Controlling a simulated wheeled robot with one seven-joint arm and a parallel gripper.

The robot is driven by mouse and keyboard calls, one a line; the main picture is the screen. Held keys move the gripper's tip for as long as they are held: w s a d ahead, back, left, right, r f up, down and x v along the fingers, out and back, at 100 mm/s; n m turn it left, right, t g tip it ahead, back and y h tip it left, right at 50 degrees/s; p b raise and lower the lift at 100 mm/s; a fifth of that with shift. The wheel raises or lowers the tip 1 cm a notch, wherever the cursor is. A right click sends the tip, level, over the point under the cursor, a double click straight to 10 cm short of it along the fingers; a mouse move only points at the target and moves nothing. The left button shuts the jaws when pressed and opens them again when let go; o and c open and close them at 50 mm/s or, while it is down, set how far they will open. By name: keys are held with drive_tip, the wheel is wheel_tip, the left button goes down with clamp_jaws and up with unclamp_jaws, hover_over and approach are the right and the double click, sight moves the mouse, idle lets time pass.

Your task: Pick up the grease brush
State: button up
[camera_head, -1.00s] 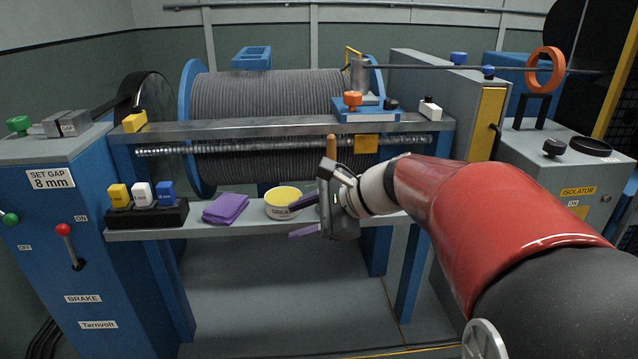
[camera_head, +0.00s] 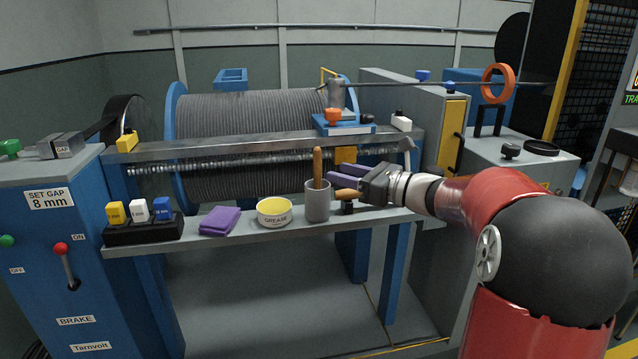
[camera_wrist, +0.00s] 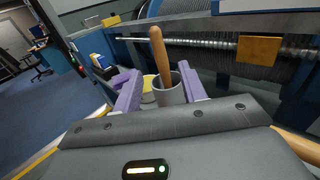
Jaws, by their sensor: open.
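The grease brush (camera_head: 318,165) stands handle up, its wooden handle rising from a grey cup (camera_head: 317,204) on the shelf. Its lower end is hidden inside the cup. My gripper (camera_head: 338,175) is just right of the brush in the head view, with purple fingers pointing left towards it. In the wrist view, my gripper (camera_wrist: 158,88) is open and empty. The brush handle (camera_wrist: 160,55) and cup (camera_wrist: 170,96) appear between and beyond its fingertips.
A grease tin (camera_head: 274,212), a purple cloth (camera_head: 220,221) and a block holder (camera_head: 143,231) with gauge blocks stand left along the shelf. Another wooden handle (camera_head: 348,194) lies close under my gripper. A metal beam (camera_head: 230,148) and the winch drum (camera_head: 260,108) are behind.

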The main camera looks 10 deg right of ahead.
sight(321, 166)
drive_tip(key=x, duration=0.7)
drive_tip(key=shift+w+a+p, duration=0.1)
drive_tip(key=shift+w+p, duration=0.15)
drive_tip(key=shift+p, duration=0.1)
drive_tip(key=shift+c, duration=0.2)
clamp_jaws()
